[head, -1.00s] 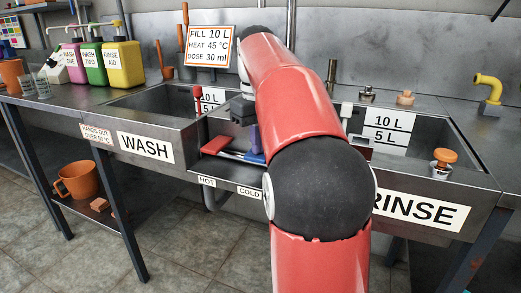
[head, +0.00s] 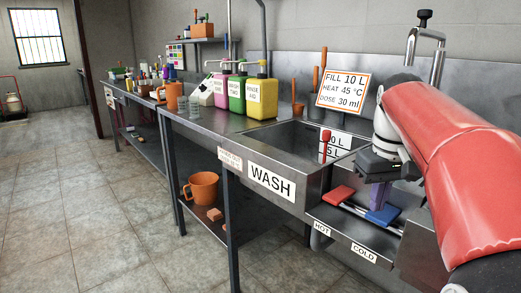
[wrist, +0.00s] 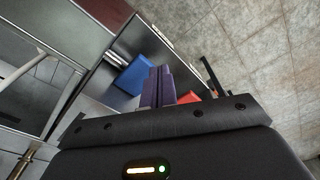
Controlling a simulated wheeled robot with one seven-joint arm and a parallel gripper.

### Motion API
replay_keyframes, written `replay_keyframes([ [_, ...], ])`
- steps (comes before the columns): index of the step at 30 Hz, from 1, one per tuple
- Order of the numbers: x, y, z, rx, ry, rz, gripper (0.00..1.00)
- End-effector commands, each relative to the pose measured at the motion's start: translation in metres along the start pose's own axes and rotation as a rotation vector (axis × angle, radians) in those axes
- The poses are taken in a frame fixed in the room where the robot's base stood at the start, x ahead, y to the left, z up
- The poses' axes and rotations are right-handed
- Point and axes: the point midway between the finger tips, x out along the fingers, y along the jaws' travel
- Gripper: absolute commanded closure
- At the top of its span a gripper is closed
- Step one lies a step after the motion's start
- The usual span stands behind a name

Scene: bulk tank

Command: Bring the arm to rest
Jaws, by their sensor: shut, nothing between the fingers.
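My gripper (head: 377,205) hangs from my red arm at the right of the head view, pointing down, with its purple fingers over the ledge between the sinks. In the wrist view the fingers (wrist: 158,87) are together, with nothing seen between them. A blue block (head: 383,214) is right by the fingertips in the head view; I cannot tell whether they touch. It also shows beside the fingers in the wrist view (wrist: 141,75). A red block (head: 339,195) lies to the left on the same ledge, and part of it shows in the wrist view (wrist: 190,97).
The wash sink (head: 284,139) is left of my gripper, with a red-handled upright (head: 325,140) near its right end. A tall metal tap (head: 438,60) stands behind my arm. Bottles, including a yellow one (head: 262,98), line the counter. The floor (head: 90,200) at left is clear.

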Motion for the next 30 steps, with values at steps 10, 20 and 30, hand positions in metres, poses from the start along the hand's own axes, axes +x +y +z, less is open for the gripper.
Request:
replay_keyframes([
  [10,0.065,-0.094,0.112,0.069,0.266,0.024,1.00],
  [20,0.126,-0.125,0.168,0.111,0.397,0.010,1.00],
  [30,0.129,-0.126,0.170,0.114,0.400,0.009,1.00],
])
